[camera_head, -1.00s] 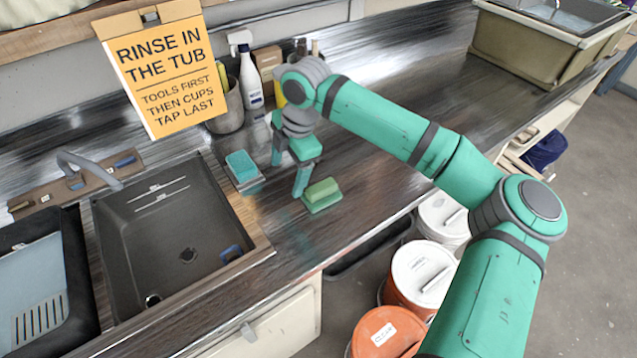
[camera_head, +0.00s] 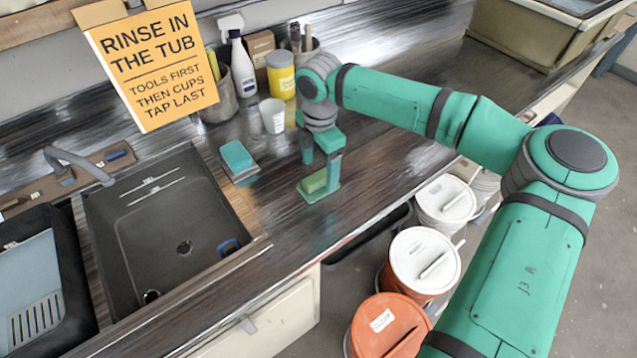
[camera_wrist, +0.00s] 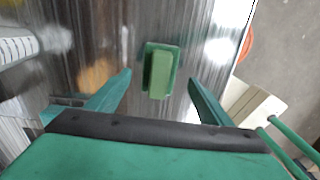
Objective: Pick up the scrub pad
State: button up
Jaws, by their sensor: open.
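The scrub pad appears to be the light green block (camera_head: 314,182) with a darker green base, lying flat on the dark counter. It also shows in the wrist view (camera_wrist: 160,72), between and slightly beyond my two fingertips. My gripper (camera_head: 320,174) points down at the pad, with one finger on its far side and the other by its right end, partly covering it. The fingers are apart and nothing is held. I cannot tell whether they touch the pad. A teal sponge-like block (camera_head: 237,156) rests on a grey holder left of my gripper.
The sink (camera_head: 160,230) is at left. Lidded orange buckets (camera_head: 424,262) are on the floor below the counter's front edge.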

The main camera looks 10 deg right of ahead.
aim_at(318, 176)
notch_tip(318, 176, down, 4)
jog(key=shift+a+f, duration=0.1)
jog(key=shift+c, duration=0.2)
jog(key=shift+w, duration=0.1)
jog(key=c, duration=1.1)
